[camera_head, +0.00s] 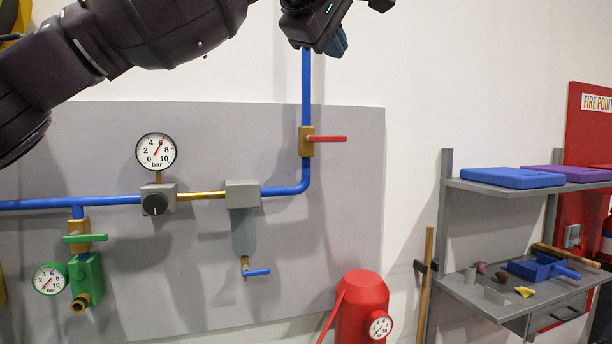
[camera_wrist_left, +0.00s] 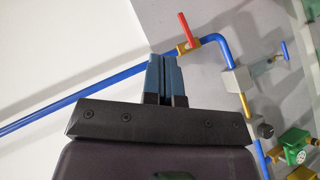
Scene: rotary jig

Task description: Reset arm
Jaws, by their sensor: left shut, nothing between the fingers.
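My left arm comes in from the upper left and crosses the top of the head view. Its gripper (camera_head: 338,43) is at the top edge, in front of the upper blue pipe and above the red-handled valve. In the left wrist view the two blue fingers (camera_wrist_left: 162,76) are together with nothing between them. The valve's red handle (camera_head: 327,138) points right, across the vertical blue pipe (camera_head: 306,85); the handle also shows in the wrist view (camera_wrist_left: 187,27), apart from the fingers. My right gripper is not in view.
A grey panel (camera_head: 345,220) carries a pressure gauge (camera_head: 156,151), a regulator knob (camera_head: 154,204), a green-handled valve (camera_head: 85,238) and a small blue tap (camera_head: 257,272). A red tank (camera_head: 362,305) stands below. Grey shelves (camera_head: 480,300) with several items are at right.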

